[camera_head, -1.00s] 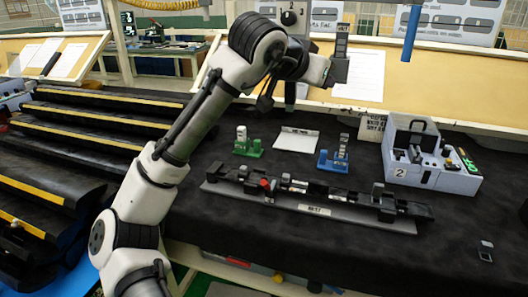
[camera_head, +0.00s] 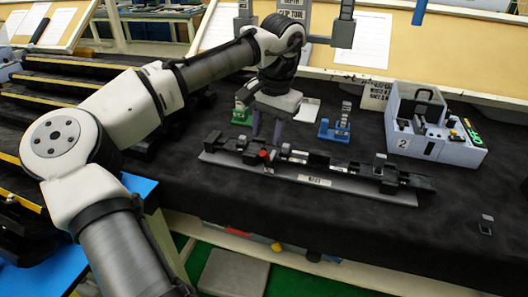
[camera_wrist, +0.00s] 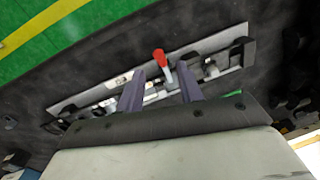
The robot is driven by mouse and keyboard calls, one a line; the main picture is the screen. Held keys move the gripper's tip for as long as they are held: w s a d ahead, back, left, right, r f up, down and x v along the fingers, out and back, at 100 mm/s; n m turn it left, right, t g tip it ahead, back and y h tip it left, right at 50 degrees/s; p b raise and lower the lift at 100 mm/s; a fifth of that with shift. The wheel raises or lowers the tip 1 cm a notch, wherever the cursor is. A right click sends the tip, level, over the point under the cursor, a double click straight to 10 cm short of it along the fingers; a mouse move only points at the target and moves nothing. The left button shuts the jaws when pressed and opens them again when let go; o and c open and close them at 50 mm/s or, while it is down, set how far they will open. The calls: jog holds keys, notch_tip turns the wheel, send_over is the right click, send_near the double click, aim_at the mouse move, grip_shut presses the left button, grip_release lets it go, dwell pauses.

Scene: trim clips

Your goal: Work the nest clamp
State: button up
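The nest (camera_head: 345,184) is a long grey plate with a label on its front edge and black fixtures along it, lying on the dark cloth. The clamp's red handle tip (camera_head: 263,154) stands at the left part of the nest. In the wrist view the red handle (camera_wrist: 160,57) stands up from the nest (camera_wrist: 205,48). My gripper (camera_head: 266,130) points down above and behind the left part of the nest. Its two fingers (camera_wrist: 160,72) are apart with nothing held between them. The handle appears just beyond the fingertips in the wrist view; I see no contact.
A blue stand (camera_head: 336,132) stands behind the nest. A grey box (camera_head: 434,135) marked 2 is at the right. The cloth in front of the nest is clear, with a small part (camera_head: 486,225) at the right.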

aim_at(264, 154)
jog(key=f, duration=0.7)
jog(key=shift+w+a+f+p, duration=0.15)
jog(key=shift+w+a+p, duration=0.05)
jog(key=shift+a+p, duration=0.15)
grip_shut()
